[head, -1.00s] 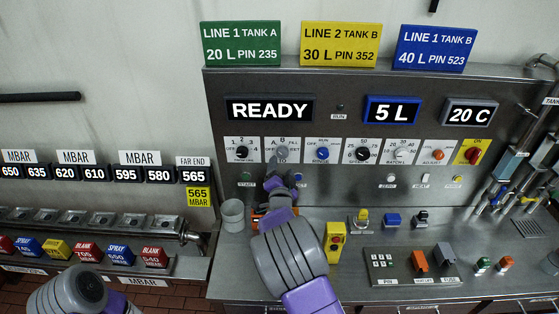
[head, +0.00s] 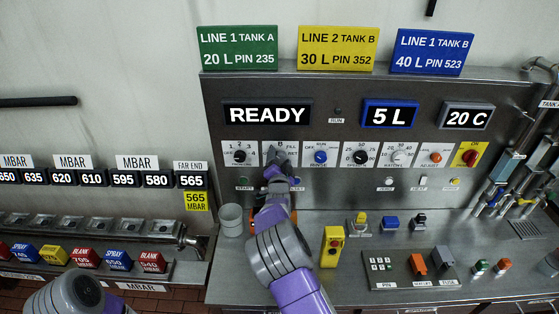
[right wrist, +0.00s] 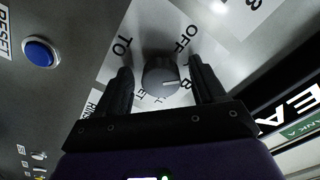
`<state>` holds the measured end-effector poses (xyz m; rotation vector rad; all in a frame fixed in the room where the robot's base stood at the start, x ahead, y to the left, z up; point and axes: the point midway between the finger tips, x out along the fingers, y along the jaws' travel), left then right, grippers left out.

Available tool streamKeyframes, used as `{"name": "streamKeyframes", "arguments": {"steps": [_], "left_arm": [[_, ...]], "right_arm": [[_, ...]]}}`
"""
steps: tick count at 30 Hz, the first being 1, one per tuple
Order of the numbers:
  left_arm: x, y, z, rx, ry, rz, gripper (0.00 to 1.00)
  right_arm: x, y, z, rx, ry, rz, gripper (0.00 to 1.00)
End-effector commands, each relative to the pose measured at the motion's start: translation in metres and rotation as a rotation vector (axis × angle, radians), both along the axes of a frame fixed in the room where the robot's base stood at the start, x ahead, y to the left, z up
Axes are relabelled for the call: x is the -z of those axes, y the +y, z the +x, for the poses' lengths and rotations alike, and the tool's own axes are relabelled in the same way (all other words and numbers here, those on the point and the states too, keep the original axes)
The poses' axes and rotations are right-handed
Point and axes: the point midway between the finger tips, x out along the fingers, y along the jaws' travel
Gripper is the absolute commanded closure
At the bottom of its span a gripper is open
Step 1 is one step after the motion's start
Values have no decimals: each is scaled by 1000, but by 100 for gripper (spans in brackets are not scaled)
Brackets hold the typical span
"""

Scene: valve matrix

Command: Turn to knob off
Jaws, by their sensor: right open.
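The grey round knob (right wrist: 161,74) sits on a white label plate in the right wrist view, with "TO" and "OFF" printed around it. A short light line on its face points toward the right of that picture. My right gripper (right wrist: 158,72) is open, with one finger on each side of the knob; I cannot tell whether they touch it. In the head view my right gripper (head: 279,160) is at the second plate (head: 281,145) from the left and hides most of the knob. Of my left arm only a rounded link shows, at the bottom left.
Neighbouring knobs stand close by: a black one (head: 240,157) to the left and a blue one (head: 320,157) to the right. A blue reset button (right wrist: 40,52) is near the gripper. A yellow pendant (head: 332,246) and a grey cup (head: 231,220) stand on the steel counter.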

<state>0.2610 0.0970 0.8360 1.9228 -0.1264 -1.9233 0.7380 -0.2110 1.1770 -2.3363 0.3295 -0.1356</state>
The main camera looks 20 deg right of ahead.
Motion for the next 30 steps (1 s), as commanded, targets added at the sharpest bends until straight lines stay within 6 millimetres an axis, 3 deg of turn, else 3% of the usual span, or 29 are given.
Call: {"name": "streamKeyframes", "arguments": {"steps": [5,16,30], "left_arm": [[0,0,0,0,0,0,19],[0,0,0,0,0,0,19],[18,0,0,0,0,0,19]], "right_arm": [[0,0,0,0,0,0,32],[0,0,0,0,0,0,87],[2,0,0,-1,36,-132,87]]}}
